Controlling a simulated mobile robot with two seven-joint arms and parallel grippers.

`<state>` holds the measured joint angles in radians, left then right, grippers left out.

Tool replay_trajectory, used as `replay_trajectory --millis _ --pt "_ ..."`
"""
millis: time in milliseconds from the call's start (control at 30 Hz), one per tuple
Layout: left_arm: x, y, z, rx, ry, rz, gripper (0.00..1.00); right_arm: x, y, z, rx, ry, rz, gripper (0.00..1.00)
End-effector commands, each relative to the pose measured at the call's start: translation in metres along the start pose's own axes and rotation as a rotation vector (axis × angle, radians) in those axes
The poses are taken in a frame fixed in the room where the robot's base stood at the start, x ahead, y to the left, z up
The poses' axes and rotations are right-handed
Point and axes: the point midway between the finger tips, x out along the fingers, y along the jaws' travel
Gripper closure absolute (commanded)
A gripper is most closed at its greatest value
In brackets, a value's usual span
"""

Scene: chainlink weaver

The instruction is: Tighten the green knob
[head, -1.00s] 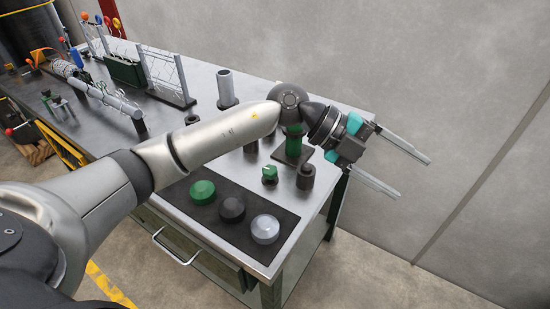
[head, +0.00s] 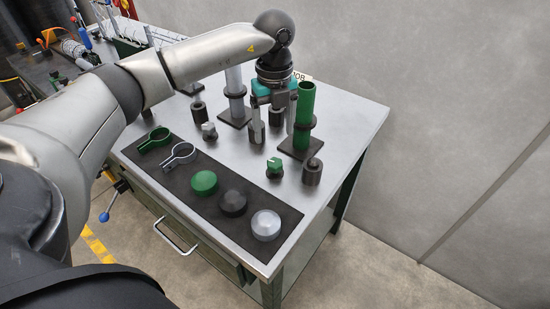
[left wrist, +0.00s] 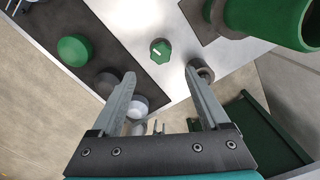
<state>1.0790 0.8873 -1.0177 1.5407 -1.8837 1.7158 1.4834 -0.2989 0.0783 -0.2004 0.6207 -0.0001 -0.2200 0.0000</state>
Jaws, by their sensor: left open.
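The green knob (head: 275,166) is a small ridged knob near the right end of the metal table, in front of the green upright tube (head: 304,116). In the left wrist view, the green knob (left wrist: 160,50) shows a white line on its top. My left gripper (head: 273,134) is open and empty, with its fingers pointing down behind the knob in the head view. In the left wrist view, the left gripper (left wrist: 160,72) has its fingers spread and the knob shows just beyond the gap between the tips. The knob appears untouched. My right gripper is not in view.
A dark cylinder (head: 312,172) stands close to the right of the knob. A grey knob (head: 209,131) and grey tube (head: 235,92) stand to its left. The table's right front is bare.

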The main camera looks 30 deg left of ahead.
Motion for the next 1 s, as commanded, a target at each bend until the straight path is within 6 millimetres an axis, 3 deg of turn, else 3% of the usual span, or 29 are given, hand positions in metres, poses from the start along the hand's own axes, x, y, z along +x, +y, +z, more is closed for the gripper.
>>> replay_trajectory --millis 200,433,867,1000 --pt "0.05 0.0 -0.001 0.003 0.003 0.002 0.21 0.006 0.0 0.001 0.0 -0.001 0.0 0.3" --pt "0.086 -0.001 -0.001 0.002 0.003 0.0 0.21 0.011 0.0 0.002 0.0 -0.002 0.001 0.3" --pt "0.097 -0.001 -0.001 0.004 0.002 -0.002 0.21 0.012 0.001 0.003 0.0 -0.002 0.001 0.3" --pt "0.097 -0.001 -0.001 0.004 0.002 -0.002 0.33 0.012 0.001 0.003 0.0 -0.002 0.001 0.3"
